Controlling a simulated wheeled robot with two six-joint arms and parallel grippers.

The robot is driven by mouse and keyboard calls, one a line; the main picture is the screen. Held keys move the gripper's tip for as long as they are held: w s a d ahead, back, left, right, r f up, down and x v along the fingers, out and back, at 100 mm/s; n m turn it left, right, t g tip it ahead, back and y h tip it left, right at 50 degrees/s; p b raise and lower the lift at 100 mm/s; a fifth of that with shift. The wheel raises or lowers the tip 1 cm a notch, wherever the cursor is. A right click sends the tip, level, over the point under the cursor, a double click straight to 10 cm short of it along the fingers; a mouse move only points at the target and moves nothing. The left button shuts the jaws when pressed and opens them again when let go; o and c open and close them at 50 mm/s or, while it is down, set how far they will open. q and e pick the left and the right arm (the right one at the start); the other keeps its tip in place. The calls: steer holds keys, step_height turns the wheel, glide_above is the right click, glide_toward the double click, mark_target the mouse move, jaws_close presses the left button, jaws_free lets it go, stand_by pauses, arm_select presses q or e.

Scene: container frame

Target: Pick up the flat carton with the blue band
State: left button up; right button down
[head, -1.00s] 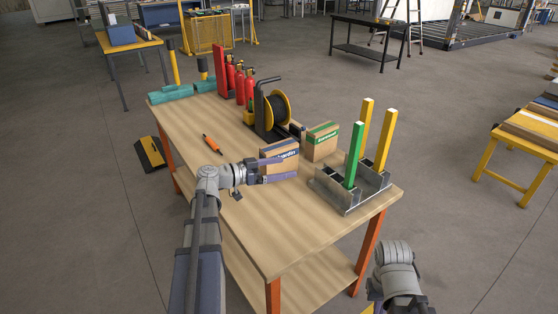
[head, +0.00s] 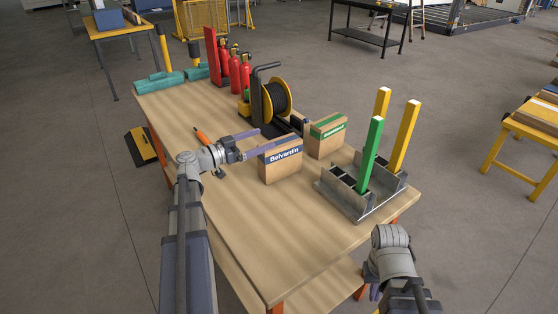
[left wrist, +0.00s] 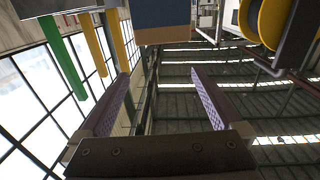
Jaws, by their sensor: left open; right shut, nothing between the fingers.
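The flat carton with the blue band (head: 281,168) stands upright on the wooden table, its label facing me. My left gripper (head: 265,140) is open and empty. Its fingers are level, at the carton's upper left, with their tips close to the band; I cannot tell if they touch it. In the left wrist view the carton's blue part (left wrist: 162,14) shows at the top, beyond the fingertips and not between them. My right gripper (head: 375,292) is low at the table's front right corner, mostly hidden by its own arm, and shut.
A green-banded carton (head: 327,136) stands just behind right. A metal holder (head: 345,200) with green and yellow posts is to the right. A cable reel (head: 275,97) and red extinguishers (head: 234,72) stand behind. An orange tool (head: 202,136) lies left. The table's front (head: 270,240) is clear.

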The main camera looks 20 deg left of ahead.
mark_target(280, 145)
arm_select(q)
steer(key=f+b, duration=0.1)
steer(key=f, duration=0.1)
steer(key=f+b, duration=0.1)
steer(key=b, duration=0.1)
steer(key=f+b, duration=0.1)
steer(key=f, duration=0.1)
steer(key=shift+w+a+f+b, duration=0.15)
steer(key=shift+w+f+b, duration=0.15)
steer(key=shift+f+b, duration=0.05)
steer(key=shift+x, duration=3.95)
steer(key=shift+a, duration=0.1)
jaws_close()
